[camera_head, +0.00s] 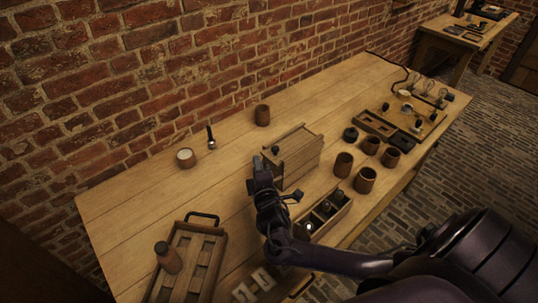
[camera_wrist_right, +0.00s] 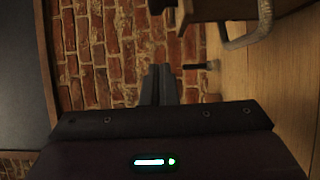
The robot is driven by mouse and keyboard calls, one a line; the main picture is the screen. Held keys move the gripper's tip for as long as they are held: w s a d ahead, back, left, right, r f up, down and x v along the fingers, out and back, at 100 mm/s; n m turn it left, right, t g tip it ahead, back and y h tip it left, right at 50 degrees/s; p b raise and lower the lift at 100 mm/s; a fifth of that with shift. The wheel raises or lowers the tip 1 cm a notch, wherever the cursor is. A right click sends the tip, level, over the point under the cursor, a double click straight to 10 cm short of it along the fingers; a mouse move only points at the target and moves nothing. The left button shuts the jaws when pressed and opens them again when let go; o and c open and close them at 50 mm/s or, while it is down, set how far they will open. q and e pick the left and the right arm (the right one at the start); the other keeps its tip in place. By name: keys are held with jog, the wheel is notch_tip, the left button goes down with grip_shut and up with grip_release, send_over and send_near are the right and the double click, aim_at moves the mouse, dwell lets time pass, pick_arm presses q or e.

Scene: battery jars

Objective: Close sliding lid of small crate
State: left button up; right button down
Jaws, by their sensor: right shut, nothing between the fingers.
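The small wooden crate (camera_head: 300,160) stands near the middle of the table in the head view. Its plank lid (camera_head: 298,140) lies along the top, with a dark knob (camera_head: 276,150) at the left end. I cannot tell how far the lid is slid. My right gripper (camera_head: 258,160) is at the crate's left end, just left of the knob, shut and empty. Whether it touches the crate is not clear. In the right wrist view its fingertips (camera_wrist_right: 160,72) are together with nothing between them. My left gripper is not in view.
A tray (camera_head: 222,245) with a black handle and a brown bottle (camera_head: 168,257) lies at front left. A compartment box (camera_head: 330,216) is in front of the crate. Several brown jars (camera_head: 365,180) stand right. A white-topped jar (camera_head: 186,158) and a brown jar (camera_head: 262,115) stand behind.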

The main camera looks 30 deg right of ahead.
aim_at(275, 152)
jog(key=d, duration=0.1)
jog(key=d+p, duration=0.1)
jog(key=d, duration=0.1)
jog(key=shift+w+d+r+p, duration=0.15)
jog(key=shift+w+p, duration=0.15)
jog(key=shift+s+d, duration=0.15)
jog(key=shift+d, duration=0.3)
jog(key=shift+w+d, duration=0.15)
jog(key=shift+d, duration=0.6)
jog(key=shift+w+d, duration=0.1)
jog(key=shift+d, duration=0.6)
